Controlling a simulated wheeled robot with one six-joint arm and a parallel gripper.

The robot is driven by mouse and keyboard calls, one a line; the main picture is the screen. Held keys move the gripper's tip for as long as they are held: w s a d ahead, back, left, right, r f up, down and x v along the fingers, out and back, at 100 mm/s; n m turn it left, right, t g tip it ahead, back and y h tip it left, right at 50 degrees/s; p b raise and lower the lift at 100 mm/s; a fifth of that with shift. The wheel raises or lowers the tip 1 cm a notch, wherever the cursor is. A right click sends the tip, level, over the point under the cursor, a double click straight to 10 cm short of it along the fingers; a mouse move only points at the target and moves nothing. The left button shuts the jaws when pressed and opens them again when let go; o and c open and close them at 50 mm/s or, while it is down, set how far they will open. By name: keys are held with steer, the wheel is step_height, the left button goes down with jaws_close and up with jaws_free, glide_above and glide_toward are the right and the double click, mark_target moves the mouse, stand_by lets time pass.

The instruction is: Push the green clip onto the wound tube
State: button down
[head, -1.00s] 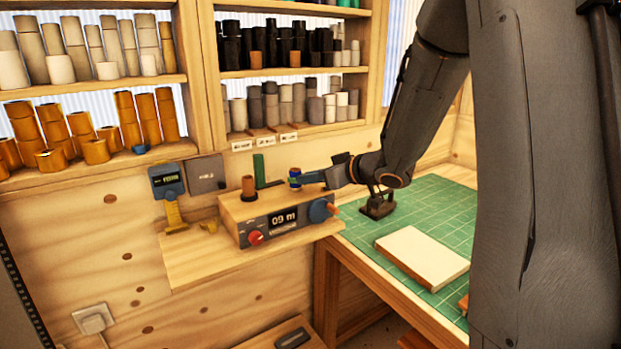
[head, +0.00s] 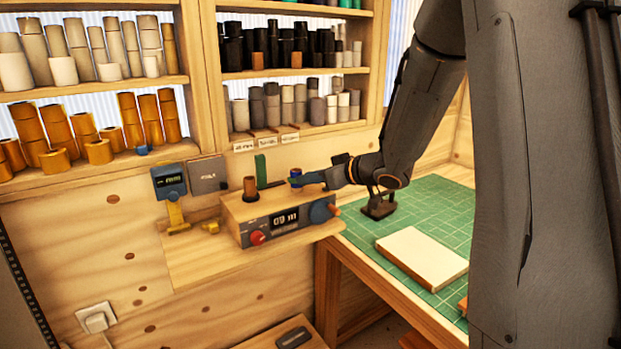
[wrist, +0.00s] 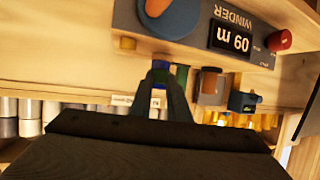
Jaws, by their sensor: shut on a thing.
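The wound tube (head: 295,173) is a small blue upright roll at the back right of the winder (head: 280,222). It also shows as a blue piece between my fingertips in the wrist view (wrist: 160,65). My gripper (head: 308,179) reaches in from the right with its fingertips at the blue roll.
A brown roll (head: 250,189) stands at the winder's left, with a green upright block (head: 261,168) behind. The winder has a red knob (head: 258,238) and a blue dial (head: 322,210). The green cutting mat (head: 425,215) carries a pale block (head: 422,256).

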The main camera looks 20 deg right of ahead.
stand_by(0.3)
steer(key=c, duration=1.6)
jaws_free()
steer(key=b+v, duration=0.1)
steer(key=v, duration=0.6)
steer(key=shift+s+d+r, duration=0.1)
steer(key=shift+s+d, duration=0.1)
steer(key=shift+s, duration=0.15)
